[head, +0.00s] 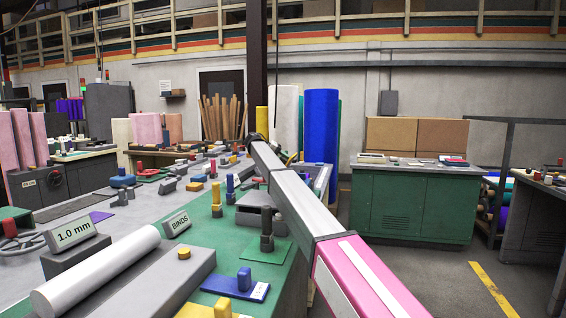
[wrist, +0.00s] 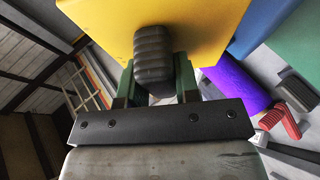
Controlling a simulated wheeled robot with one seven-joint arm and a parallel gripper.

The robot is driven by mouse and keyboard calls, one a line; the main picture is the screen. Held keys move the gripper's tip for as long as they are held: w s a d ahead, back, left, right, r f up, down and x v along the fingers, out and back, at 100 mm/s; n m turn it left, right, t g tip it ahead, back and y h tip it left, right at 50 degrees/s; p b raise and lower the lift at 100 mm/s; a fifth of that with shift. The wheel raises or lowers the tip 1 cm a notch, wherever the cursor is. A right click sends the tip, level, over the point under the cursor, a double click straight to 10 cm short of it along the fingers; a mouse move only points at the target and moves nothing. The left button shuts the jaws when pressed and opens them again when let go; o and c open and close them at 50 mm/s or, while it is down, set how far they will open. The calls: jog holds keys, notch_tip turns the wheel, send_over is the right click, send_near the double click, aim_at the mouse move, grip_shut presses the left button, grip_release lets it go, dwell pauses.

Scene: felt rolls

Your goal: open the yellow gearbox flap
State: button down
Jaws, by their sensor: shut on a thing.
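In the wrist view, the yellow flap (wrist: 215,30) fills the top middle as a broad flat panel. A black ribbed handle (wrist: 153,55) stands out from it. My gripper (wrist: 154,85) has its two green fingers on either side of the handle and is shut on it. Part of the handle is hidden low down, near the dark plate of my gripper. In the head view, my arm reaches away over the right side of the bench; its far end is small there, and I cannot make out the flap or its handle clearly.
The long bench (head: 150,212) holds a white roll (head: 98,270) and several small blocks. A green cabinet (head: 415,205) stands at right, with open floor before it.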

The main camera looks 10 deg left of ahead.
jog(key=shift+a+h, duration=0.7)
jog(key=shift+h, duration=0.1)
jog(key=c, duration=0.8)
grip_release()
jog(key=shift+c, duration=0.2)
